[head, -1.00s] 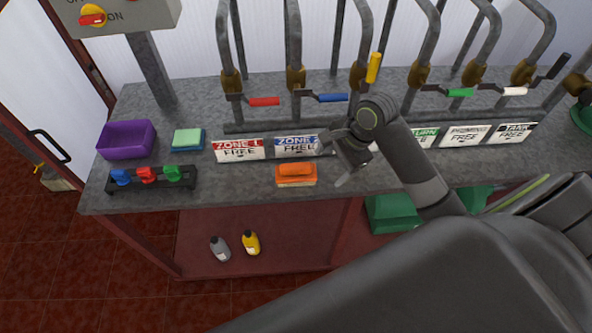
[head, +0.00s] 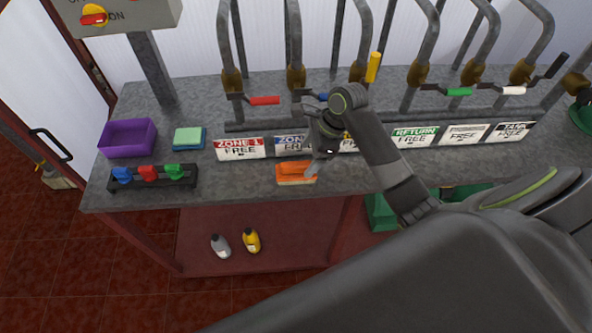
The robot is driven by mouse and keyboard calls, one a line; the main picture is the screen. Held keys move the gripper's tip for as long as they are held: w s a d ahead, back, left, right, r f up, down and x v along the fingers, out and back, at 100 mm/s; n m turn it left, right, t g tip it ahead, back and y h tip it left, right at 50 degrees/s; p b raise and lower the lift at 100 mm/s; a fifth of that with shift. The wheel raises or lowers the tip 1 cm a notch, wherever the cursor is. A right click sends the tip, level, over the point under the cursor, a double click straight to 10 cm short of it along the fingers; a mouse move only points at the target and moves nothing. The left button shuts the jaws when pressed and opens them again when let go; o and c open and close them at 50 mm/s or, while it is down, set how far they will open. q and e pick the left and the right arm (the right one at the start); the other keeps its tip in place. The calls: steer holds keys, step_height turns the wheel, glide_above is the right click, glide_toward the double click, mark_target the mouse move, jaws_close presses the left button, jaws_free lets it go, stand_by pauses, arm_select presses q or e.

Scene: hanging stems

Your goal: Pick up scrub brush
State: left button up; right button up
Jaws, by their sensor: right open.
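An orange scrub brush with pale bristles (head: 291,176) lies on the grey worktop (head: 245,188) near its front edge, in front of the zone signs. My right gripper (head: 312,163) is open just above and at the right end of the brush. One finger overlaps the brush's right end in the picture; I cannot tell whether it touches. The far finger is mostly hidden by the gripper's own body. My left gripper is not in view.
Zone signs (head: 241,148) and pipes with valve handles (head: 265,100) stand behind the brush. To the left are green and blue sponges (head: 188,138), a purple basket (head: 127,138) and a rack of coloured knobs (head: 149,175). Bottles (head: 251,240) stand on the shelf below.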

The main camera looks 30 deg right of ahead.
mark_target(300, 163)
steer(key=shift+p+x, duration=0.55)
steer(key=shift+x, duration=3.25)
steer(key=shift+w+a+r, duration=0.15)
steer(key=shift+a, duration=0.05)
steer(key=c, duration=1.1)
step_height(300, 163, up, 10)
steer(key=shift+r+b, duration=0.1)
steer(key=shift+b, duration=0.25)
